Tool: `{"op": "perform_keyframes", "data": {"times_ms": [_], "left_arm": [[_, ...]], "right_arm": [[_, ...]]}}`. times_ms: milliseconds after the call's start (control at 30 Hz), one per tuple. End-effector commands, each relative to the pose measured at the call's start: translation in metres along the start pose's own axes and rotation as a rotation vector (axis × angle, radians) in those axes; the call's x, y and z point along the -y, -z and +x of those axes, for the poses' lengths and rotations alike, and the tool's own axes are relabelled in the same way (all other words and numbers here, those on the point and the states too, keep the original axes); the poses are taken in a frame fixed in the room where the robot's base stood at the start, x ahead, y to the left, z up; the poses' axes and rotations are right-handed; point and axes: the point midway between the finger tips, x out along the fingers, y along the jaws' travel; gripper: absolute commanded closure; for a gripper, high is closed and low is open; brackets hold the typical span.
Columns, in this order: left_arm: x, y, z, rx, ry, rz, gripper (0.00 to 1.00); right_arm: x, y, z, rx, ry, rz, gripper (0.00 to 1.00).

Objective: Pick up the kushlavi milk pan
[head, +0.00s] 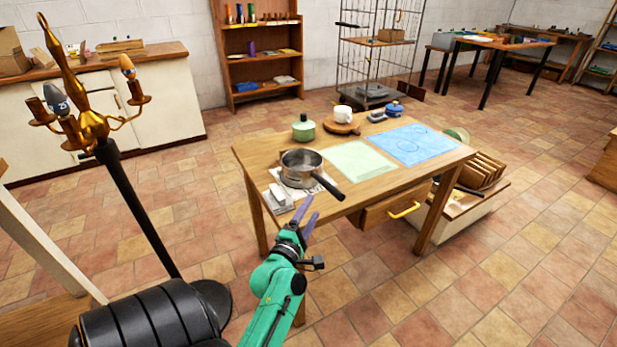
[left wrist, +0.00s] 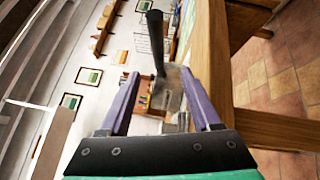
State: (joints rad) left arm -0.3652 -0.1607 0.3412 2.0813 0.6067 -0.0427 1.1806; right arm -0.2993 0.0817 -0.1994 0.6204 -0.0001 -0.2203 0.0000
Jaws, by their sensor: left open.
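A grey metal pan (head: 301,168) with a long dark handle, likely the milk pan, sits at the near left of the wooden table (head: 252,155). Its handle points toward the table's front edge, to the lower right. My left gripper (head: 314,204), with purple fingers, is open and empty just in front of the table edge, below the handle in the picture. In the left wrist view the pan (left wrist: 170,90) and its dark handle show beyond and between the open fingers, apart from them. My right gripper is not in view.
A small white object (head: 281,193) lies beside the pan. A green pot (head: 304,128), a white mug (head: 343,114) and a blue lidded item (head: 394,109) stand behind. Green (head: 360,162) and blue (head: 415,145) sheets lie to the right. An open drawer (head: 392,209) juts from the table front.

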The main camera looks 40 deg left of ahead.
Motion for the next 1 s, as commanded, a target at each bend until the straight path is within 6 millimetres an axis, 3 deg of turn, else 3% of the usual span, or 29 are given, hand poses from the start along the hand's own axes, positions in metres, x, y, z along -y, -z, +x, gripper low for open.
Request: {"op": "perform_keyframes", "data": {"times_ms": [300, 700, 933, 967, 1000], "left_arm": [[0.002, -0.001, 0.074, 0.004, -0.002, 0.002, 0.36], [0.001, 0.0, 0.137, 0.005, 0.001, 0.005, 0.36], [-0.002, -0.001, 0.141, 0.004, 0.004, 0.007, 0.36], [-0.002, -0.001, 0.141, 0.004, 0.004, 0.007, 0.39], [-0.002, -0.001, 0.141, 0.005, 0.004, 0.007, 0.55]], "right_arm": [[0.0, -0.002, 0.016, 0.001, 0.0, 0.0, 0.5], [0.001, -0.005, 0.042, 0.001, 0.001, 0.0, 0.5], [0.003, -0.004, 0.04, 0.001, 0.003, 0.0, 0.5], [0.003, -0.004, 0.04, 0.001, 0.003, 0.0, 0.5], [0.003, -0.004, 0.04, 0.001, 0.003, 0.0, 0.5]]}}
